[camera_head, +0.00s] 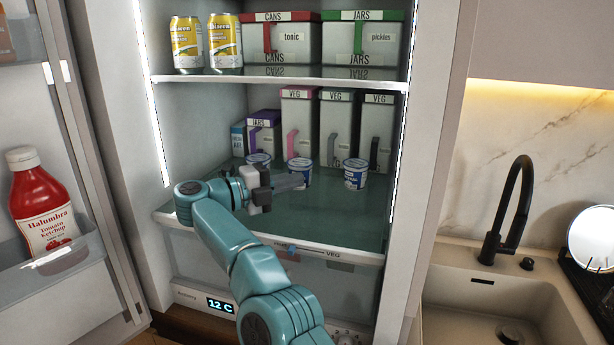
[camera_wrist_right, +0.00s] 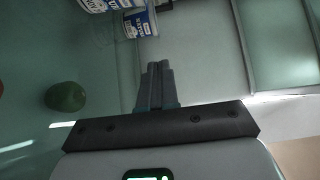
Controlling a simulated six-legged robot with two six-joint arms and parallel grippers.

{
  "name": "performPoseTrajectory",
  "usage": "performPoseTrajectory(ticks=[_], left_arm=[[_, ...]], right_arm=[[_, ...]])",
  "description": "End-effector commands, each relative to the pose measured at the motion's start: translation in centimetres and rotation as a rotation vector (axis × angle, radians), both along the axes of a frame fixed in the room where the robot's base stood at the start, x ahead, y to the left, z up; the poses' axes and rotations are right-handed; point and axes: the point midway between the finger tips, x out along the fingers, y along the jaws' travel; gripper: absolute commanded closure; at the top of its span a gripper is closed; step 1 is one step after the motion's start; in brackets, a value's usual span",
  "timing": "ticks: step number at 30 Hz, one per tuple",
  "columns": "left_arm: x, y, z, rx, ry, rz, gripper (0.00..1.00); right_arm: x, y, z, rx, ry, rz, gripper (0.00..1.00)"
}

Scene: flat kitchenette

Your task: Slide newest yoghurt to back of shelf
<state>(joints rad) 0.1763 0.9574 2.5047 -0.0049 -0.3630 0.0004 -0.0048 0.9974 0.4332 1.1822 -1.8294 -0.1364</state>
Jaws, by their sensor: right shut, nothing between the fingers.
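I cannot tell which is newest. My right gripper (camera_head: 302,180) is shut and empty, reaching in from the left just in front of the middle pot; whether it touches is unclear. In the right wrist view, the shut fingers (camera_wrist_right: 157,68) point towards a yoghurt pot (camera_wrist_right: 141,23), with a gap visible between; another pot is cut off at the top edge. My left gripper is out of view.
Tall VEG bins (camera_head: 335,128) and a JARS bin (camera_head: 264,135) stand behind the pots. Cans (camera_head: 225,42) and labelled bins fill the upper shelf (camera_head: 280,80). The door with ketchup (camera_head: 42,205) is open at left. A green round thing (camera_wrist_right: 66,97) shows in the wrist view.

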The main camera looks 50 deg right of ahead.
Motion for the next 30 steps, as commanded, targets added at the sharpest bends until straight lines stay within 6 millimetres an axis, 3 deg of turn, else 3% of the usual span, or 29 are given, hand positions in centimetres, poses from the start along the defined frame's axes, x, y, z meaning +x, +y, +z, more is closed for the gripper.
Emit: performPoseTrajectory(ticks=[8, 11, 18, 24, 30], left_arm=[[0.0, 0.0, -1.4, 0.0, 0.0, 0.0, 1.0], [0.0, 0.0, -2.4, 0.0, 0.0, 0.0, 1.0], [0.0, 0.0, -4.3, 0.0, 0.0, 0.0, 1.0], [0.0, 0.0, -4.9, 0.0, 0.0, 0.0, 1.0], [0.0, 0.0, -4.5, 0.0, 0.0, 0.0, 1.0]], right_arm=[[-0.3, 3.2, 1.0, 0.0, -0.001, 0.105, 1.0], [-1.7, 5.1, 1.3, -0.001, -0.003, 0.183, 1.0], [-7.5, 8.8, 0.1, 0.0, -0.004, 0.35, 1.0], [-11.1, 10.0, -1.4, -0.001, -0.002, 0.423, 1.0], [-11.7, 9.2, -1.5, 0.0, 0.001, 0.432, 1.0]])
